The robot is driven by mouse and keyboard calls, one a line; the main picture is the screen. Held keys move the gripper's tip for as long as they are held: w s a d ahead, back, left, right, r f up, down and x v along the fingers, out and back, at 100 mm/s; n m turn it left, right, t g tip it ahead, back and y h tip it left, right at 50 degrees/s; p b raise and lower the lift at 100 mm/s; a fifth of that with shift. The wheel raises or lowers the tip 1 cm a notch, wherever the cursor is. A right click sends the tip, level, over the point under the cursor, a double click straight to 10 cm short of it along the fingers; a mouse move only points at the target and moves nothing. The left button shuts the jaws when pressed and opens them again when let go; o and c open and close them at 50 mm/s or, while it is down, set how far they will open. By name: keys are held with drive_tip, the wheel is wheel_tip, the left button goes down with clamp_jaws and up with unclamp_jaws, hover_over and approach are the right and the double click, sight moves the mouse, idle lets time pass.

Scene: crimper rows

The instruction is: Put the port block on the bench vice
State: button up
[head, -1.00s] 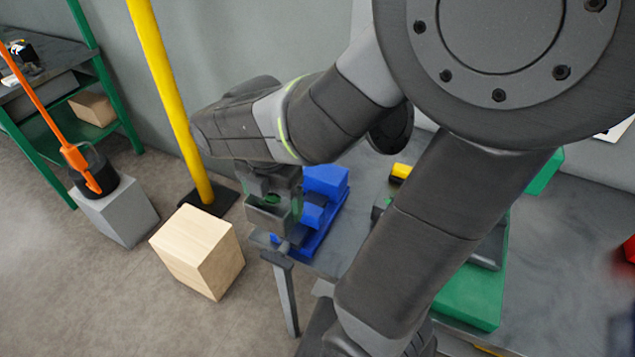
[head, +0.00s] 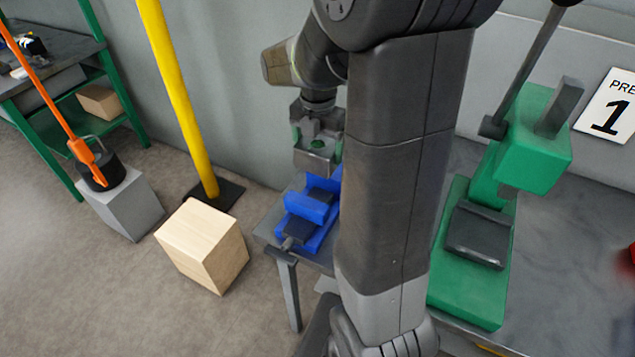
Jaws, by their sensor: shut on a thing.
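My gripper (head: 318,128) is shut on the port block (head: 315,158), a small grey block with green round marks. It holds the block above the far part of the blue bench vice (head: 308,212). The vice sits at the left end of the grey bench, with its handle towards the front left. The block overlaps the back of the vice in the picture, and I cannot tell whether they touch. My arm hides the right side of the vice.
A green press (head: 478,258) with a dark lever stands on the bench (head: 580,240) to the right of my arm. A wooden cube (head: 203,247), a grey block with a black weight (head: 103,172), and a yellow post (head: 180,100) stand on the floor to the left.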

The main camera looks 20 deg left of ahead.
drive_tip(key=shift+s+f+b, duration=0.15)
drive_tip(key=shift+f+b, duration=4.15)
drive_tip(key=shift+f, duration=1.6)
drive_tip(key=shift+f, duration=0.1)
drive_tip(key=shift+f, duration=0.1)
drive_tip(key=o, duration=1.6)
drive_tip(key=shift+o, duration=0.2)
wheel_tip(320, 180, up, 12)
drive_tip(key=shift+r, duration=0.2)
